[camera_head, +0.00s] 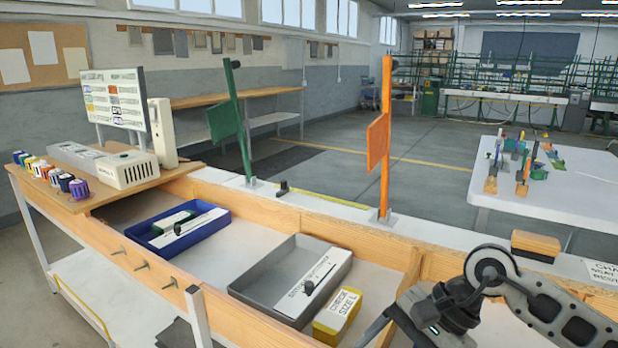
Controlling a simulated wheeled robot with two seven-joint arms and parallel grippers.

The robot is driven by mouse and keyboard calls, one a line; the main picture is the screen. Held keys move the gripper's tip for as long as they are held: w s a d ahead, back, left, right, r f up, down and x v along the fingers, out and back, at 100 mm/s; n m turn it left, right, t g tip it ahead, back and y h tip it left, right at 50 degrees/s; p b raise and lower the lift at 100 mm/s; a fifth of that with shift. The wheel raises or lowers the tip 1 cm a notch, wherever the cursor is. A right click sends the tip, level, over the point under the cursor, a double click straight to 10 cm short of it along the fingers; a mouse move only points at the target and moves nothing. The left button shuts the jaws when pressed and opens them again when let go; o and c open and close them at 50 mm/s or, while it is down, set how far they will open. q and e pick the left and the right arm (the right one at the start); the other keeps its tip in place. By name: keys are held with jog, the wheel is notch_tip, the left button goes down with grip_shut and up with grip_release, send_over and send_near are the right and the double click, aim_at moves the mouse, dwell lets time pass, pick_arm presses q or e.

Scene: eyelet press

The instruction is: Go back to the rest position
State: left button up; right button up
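My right arm reaches in from the right edge, and its dark gripper (398,334) hangs at the bottom edge, just right of the yellow box. Its two fingers look spread apart with nothing seen between them; their tips are cut off by the frame. My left arm and gripper are not in view. A grey tray (250,283) with a white label strip and a small dark tool lies in the wooden-edged bench. A blue tray (223,222) with a dark green item and a white strip lies farther left. A yellow "CHECK SIZE L" box (337,315) stands beside the grey tray.
A green post (243,140) and an orange post (385,130) rise from the bench's back ledge. An orange-brown block (535,245) sits on the ledge at right. Several coloured spools (66,183) and a press-like device (125,168) stand at left. A white table (560,190) stands behind.

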jog(key=s+a+r+m+t+y, duration=0.2)
jog(key=a+r+m+y, duration=0.2)
jog(key=a+m+y, duration=0.4)
jog(key=s+a+r+m+t+y, duration=0.35)
jog(key=m+y, duration=0.25)
jog(key=m, duration=0.4)
jog(key=w+d+f+m+t+h, duration=0.2)
jog(key=d+f+m+t+h, duration=0.3)
jog(key=m, duration=0.9)
jog(key=w+d+f+m+t+h, duration=0.3)
jog(key=m+t+h, duration=0.45)
jog(key=m, duration=0.75)
jog(key=s+d+f+m+g+h, duration=0.2)
jog(key=s+f+m+g, duration=0.1)
jog(key=s+f+m, duration=0.2)
jog(key=s+d+f+m+g+h, duration=0.3)
jog(key=s+f+m, duration=0.3)
jog(key=f+m, duration=0.3)
notch_tip(320, 180, down, 3)
jog(key=shift+s+d+r+g, duration=0.1)
jog(key=shift+s+d+g, duration=0.1)
jog(key=shift+g, duration=0.2)
